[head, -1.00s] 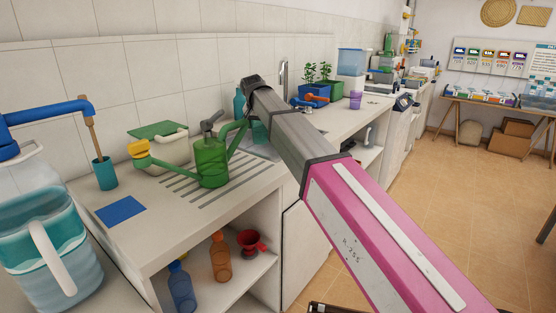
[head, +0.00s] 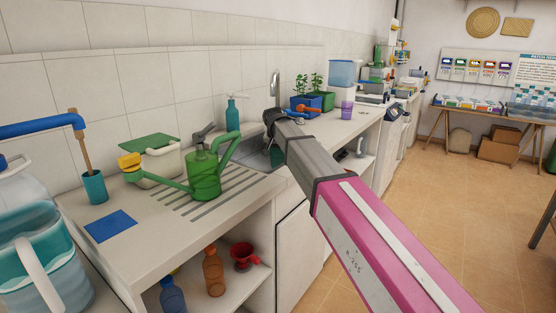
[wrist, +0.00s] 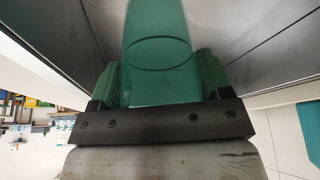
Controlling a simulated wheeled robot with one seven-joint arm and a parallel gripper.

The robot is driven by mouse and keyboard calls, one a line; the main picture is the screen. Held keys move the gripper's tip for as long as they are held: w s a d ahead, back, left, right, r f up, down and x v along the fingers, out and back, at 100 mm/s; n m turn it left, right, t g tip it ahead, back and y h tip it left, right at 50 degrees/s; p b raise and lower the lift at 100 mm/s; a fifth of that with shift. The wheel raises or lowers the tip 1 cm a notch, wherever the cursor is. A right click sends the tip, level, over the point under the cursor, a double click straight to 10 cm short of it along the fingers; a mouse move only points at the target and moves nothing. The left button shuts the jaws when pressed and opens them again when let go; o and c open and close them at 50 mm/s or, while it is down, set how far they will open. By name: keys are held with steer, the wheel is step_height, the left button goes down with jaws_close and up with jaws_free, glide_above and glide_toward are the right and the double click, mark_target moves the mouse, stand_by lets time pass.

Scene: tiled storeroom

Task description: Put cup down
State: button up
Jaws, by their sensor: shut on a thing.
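Grey metal walls of the sink (wrist: 232,30) lie behind the cup there. In the head view my arm reaches over the sink in the counter, and a bit of the teal cup (head: 277,156) shows beside my arm's far end. My gripper is mostly hidden there. I cannot tell whether the cup touches the sink bottom.
A green watering can (head: 204,176) stands on the ribbed drainboard left of the sink. A teal soap bottle (head: 232,115) is behind it. Potted plants (head: 306,103) and a purple tumbler (head: 346,110) stand to the right. A blue mat (head: 110,226) lies near the front left.

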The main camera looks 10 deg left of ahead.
mark_target(278, 158)
steer(key=shift+f, duration=1.75)
steer(key=shift+f, duration=0.1)
steer(key=o, duration=1)
steer(key=v, duration=1.2)
steer(key=shift+s, duration=0.1)
